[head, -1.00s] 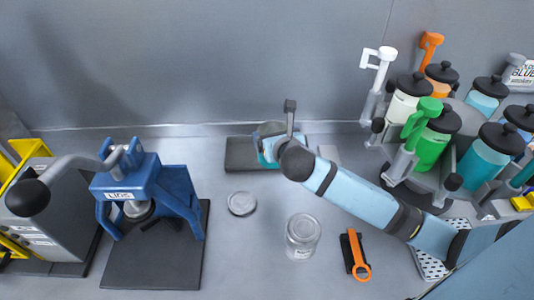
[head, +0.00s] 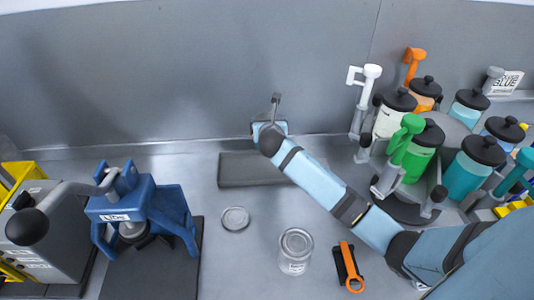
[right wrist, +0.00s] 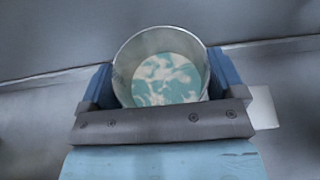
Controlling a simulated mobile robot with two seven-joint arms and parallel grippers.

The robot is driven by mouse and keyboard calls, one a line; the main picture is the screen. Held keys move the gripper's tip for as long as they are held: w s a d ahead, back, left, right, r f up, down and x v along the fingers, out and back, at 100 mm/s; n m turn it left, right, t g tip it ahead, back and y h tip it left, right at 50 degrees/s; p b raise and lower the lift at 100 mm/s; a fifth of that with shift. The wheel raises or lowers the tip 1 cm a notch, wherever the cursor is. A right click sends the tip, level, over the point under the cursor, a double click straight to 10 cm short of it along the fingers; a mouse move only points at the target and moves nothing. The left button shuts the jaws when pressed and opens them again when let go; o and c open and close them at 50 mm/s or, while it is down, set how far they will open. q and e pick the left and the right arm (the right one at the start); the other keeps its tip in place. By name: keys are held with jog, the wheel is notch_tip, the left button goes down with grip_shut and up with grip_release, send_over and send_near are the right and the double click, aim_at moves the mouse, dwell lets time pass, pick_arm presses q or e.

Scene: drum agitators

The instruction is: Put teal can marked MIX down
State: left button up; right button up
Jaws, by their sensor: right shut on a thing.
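My right gripper (head: 268,130) is at the back of the bench in the head view, in front of the wall. In the right wrist view it (right wrist: 160,85) is shut around an open metal can (right wrist: 125,70) with swirled teal and white paint inside, a blue finger on each side. In the head view the can is mostly hidden by the gripper and wrist. A dark grey flat pad (head: 235,172) lies in front of and below the gripper. I cannot read a MIX mark on the held can. My left gripper is not in view.
A blue press marked LIDS (head: 140,205) stands at left. A round lid (head: 235,219), another can (head: 296,250) and an orange-handled tool (head: 348,266) lie in front. A carousel of paint bottles (head: 425,150) fills the right. The bench around the lid is clear.

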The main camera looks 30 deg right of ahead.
notch_tip(320, 180, down, 12)
dwell(0.5)
jog(key=o, duration=1.4)
jog(key=shift+f, duration=0.15)
jog(key=shift+c, duration=0.2)
jog(key=shift+s+a+r, duration=0.1)
jog(key=shift+s+r, duration=0.1)
jog(key=v, duration=1.1)
jog(key=shift+s+r+b, duration=0.2)
jog(key=shift+s+b, duration=0.1)
jog(key=shift+b, duration=0.05)
jog(key=shift+a, duration=0.1)
